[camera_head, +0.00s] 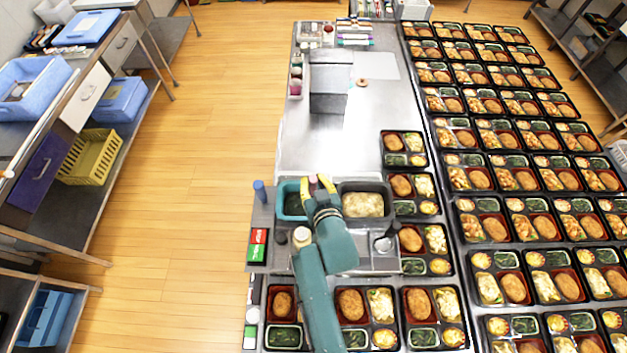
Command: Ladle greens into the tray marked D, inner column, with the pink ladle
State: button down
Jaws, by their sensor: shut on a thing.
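My gripper (319,183), with yellow fingers, is above the inner edge of the teal-rimmed greens container (280,206). It is shut on a small pink piece, which looks like the handle of the pink ladle (312,181). The ladle's bowl is hidden by my arm and the container. Dark greens (294,204) show inside the container. Black bento trays stand right of and below the serving station, such as one tray (403,167) and another (437,322); several have dark greens in a small compartment. No letter D is legible on any tray.
A container of pale food (363,204) sits right of the greens. Rows of filled trays (505,180) cover the right-hand table. The steel table (330,145) behind is mostly clear.

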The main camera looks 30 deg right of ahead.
jog(key=shift+r+p, duration=4)
jog(key=shift+r, duration=0.9)
